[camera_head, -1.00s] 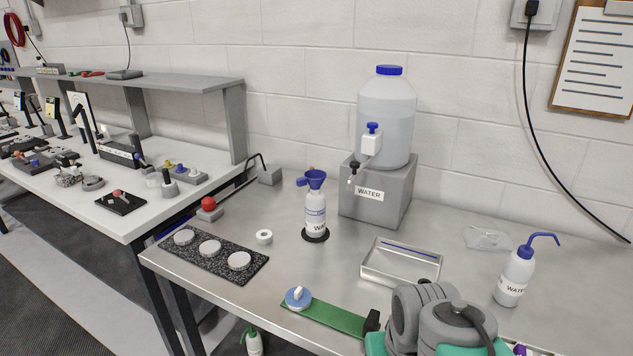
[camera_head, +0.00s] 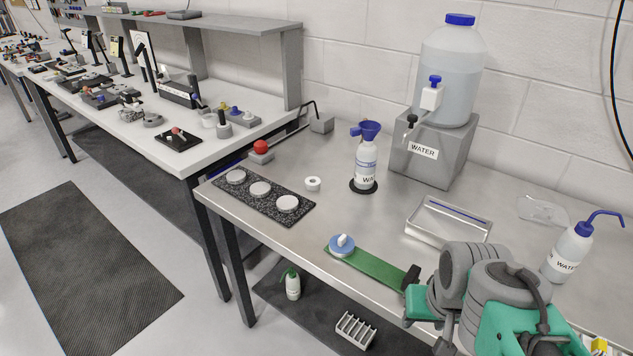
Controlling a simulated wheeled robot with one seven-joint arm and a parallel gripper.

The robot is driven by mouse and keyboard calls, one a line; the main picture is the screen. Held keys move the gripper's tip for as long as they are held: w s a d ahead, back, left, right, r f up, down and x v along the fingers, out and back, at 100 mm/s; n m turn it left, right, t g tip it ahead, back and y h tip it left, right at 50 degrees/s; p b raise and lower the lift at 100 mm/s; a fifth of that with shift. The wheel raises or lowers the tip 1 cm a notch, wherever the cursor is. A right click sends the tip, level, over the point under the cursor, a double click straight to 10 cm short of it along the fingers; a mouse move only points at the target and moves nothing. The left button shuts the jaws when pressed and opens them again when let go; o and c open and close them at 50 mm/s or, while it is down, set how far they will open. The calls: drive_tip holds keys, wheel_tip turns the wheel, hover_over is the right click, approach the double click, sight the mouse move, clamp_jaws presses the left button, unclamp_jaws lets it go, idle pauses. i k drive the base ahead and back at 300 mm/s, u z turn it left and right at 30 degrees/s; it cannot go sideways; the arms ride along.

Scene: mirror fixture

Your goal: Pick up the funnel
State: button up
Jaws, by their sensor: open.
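The blue funnel (camera_head: 369,130) sits upright in the mouth of a white bottle with a label starting "WA" (camera_head: 366,165). The bottle stands on a round black pad (camera_head: 363,187) on the steel bench. A blue piece sticks out to the left just below the funnel's rim. The funnel's stem is hidden in the bottle. My grey and green arm fills the lower right, well apart from the funnel.
A water tank (camera_head: 452,75) on a grey block (camera_head: 434,150) stands right of the bottle. A white ring (camera_head: 313,184) and a speckled tray (camera_head: 262,201) lie left. A green strip (camera_head: 370,267) and metal tray (camera_head: 448,222) lie in front. A wash bottle (camera_head: 568,253) stands right.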

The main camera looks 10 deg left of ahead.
sight(365, 136)
drive_tip(key=k, duration=0.5)
drive_tip(key=u, duration=0.65)
drive_tip(key=i, duration=0.45)
drive_tip(key=u, duration=0.85)
drive_tip(key=i, duration=1.8)
drive_tip(key=z, duration=0.4)
